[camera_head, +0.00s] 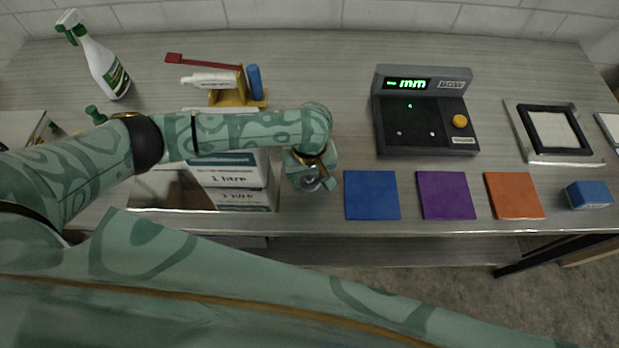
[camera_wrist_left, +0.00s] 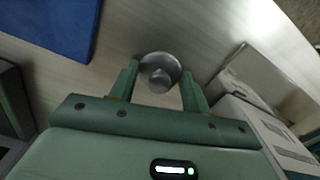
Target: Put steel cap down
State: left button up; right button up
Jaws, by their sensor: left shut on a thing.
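The steel cap (camera_wrist_left: 159,72) is a round, shiny grey piece held between the two green fingers of my left gripper (camera_wrist_left: 158,84) in the left wrist view. In the head view the left gripper (camera_head: 318,184) points down over the table, between the white boxes and the blue square mat, and the steel cap (camera_head: 312,183) shows partly at its fingers. I cannot tell whether the cap touches the table. My right gripper is not in view.
Blue (camera_head: 372,196), purple (camera_head: 446,196) and orange (camera_head: 514,196) mats lie along the table's front. Left of the gripper, white litre boxes (camera_head: 236,201) stand in a tray. A gauge readout (camera_head: 424,115) stands behind the mats. A blue block (camera_head: 588,195) lies far right.

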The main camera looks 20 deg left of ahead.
aim_at(309, 177)
pick_arm(q)
jog(key=shift+f, duration=0.15)
jog(key=o, duration=0.9)
jog(key=shift+o, duration=0.2)
notch_tip(309, 177, up, 12)
jog(key=p, duration=0.5)
